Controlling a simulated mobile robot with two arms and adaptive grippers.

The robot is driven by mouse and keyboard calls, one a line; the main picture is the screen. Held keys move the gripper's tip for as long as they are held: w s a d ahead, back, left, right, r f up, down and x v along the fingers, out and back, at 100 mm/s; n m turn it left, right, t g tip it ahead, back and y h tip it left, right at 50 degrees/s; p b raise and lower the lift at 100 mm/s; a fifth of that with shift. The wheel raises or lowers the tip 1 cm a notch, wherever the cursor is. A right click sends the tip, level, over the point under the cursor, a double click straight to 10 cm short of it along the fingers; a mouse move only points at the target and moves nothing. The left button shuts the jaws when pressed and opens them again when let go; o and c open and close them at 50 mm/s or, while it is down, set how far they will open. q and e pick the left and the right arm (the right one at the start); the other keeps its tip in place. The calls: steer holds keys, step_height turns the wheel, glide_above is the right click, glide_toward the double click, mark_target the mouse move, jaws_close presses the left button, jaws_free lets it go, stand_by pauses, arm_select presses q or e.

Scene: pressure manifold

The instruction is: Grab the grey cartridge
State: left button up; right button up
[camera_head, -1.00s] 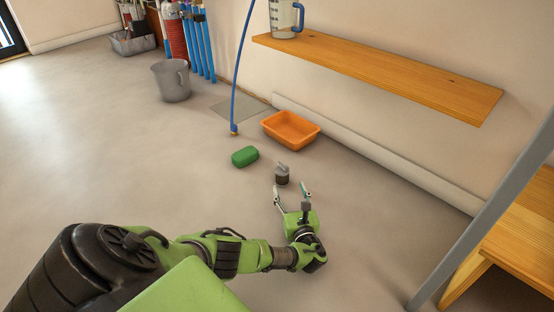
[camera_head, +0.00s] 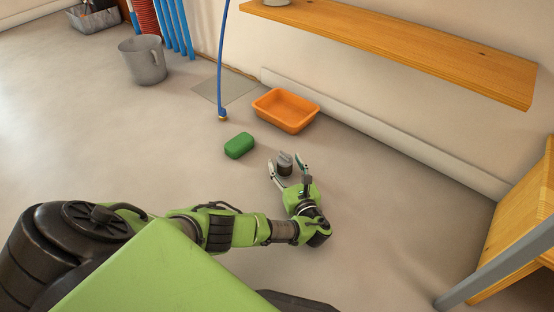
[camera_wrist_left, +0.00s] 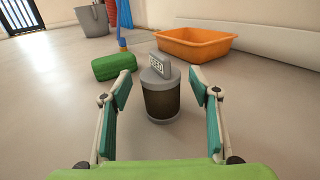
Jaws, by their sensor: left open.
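The grey cartridge (camera_head: 285,166) stands upright on the floor, a short cylinder with a dark band and a grey top with a raised tab. In the left wrist view the cartridge (camera_wrist_left: 160,97) is near the middle, just ahead of and between the fingertips. My left gripper (camera_head: 287,168) is open, with one finger on each side of the cartridge in the head view. In the left wrist view its green finger pads (camera_wrist_left: 160,90) show a gap to the cartridge on both sides. My right gripper is not in view.
A green block (camera_head: 239,146) lies on the floor left of the cartridge. An orange tub (camera_head: 286,124) stands behind it near the wall. A blue hose (camera_head: 221,70) hangs down to the floor, and a grey bucket (camera_head: 145,65) stands farther left. A wooden shelf (camera_head: 400,52) juts from the wall.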

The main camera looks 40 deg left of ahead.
arm_select(q)
steer(key=shift+r, duration=0.1)
steer(key=c, duration=1.2)
steer(key=shift+r, duration=0.1)
